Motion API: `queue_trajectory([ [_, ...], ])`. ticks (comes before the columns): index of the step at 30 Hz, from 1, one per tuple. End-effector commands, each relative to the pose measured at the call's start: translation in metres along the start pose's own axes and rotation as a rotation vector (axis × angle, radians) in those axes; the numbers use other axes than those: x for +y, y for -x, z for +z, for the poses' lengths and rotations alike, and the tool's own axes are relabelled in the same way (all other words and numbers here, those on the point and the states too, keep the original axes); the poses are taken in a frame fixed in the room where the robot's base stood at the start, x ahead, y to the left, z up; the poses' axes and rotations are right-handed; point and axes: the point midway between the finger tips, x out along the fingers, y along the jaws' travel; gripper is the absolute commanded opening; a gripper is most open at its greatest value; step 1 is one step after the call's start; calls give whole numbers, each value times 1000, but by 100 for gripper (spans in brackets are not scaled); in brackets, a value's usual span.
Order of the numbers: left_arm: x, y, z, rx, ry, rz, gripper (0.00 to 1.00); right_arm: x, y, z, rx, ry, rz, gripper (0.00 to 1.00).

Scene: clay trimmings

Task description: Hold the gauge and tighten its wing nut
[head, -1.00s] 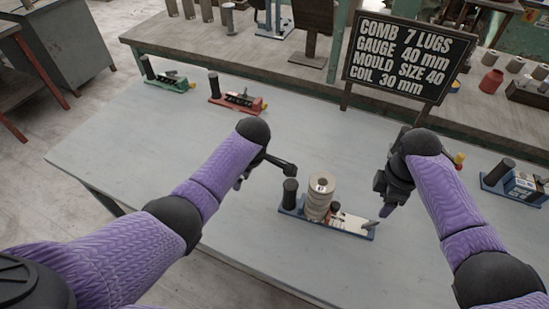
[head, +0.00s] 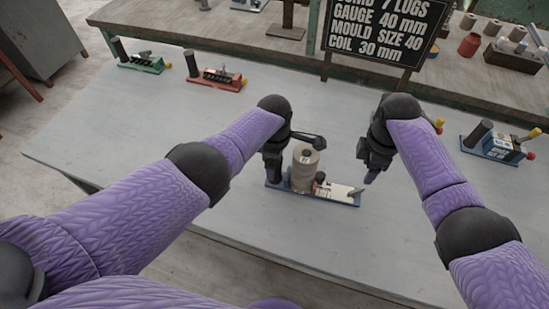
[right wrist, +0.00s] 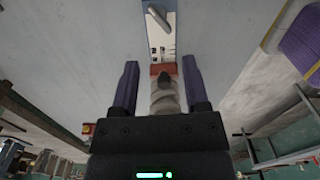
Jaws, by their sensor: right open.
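The gauge in front of me has a blue base (head: 330,200), a pale scale plate and a stack of beige discs (head: 305,165). A grey lever-like piece, perhaps the wing nut (head: 356,191), is at its right end; it also shows in the right wrist view (right wrist: 160,16). My left gripper (head: 273,176) is down at the gauge's left end, where it hides the black post; its fingers are not clear. My right gripper (head: 371,176) is open and empty above and beside the right end. In the right wrist view, the discs and a red block (right wrist: 163,70) appear between its fingers.
A green device (head: 140,63) and a red one (head: 215,78) stand at the back left of the grey table (head: 150,130). Another blue device (head: 500,147) stands at the right. A black sign (head: 387,40) stands behind. The left part of the table is clear.

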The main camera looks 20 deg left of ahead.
Motion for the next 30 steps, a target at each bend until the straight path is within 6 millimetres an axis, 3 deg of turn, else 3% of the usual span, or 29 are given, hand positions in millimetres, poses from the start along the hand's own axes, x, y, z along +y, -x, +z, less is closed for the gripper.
queue_trajectory([
  [7,0,0,0,0,0,2,88,0,0,0,0,0,0,59],
  [18,0,0,0,0,0,1,10,0,0,0,0,0,0,59],
  [20,0,0,0,0,0,1,0,0,0,0,0,0,0,59],
  [26,0,0,0,0,0,1,0,0,0,0,0,0,0,59],
  [30,0,0,0,0,0,1,0,0,0,0,0,0,0,88],
])
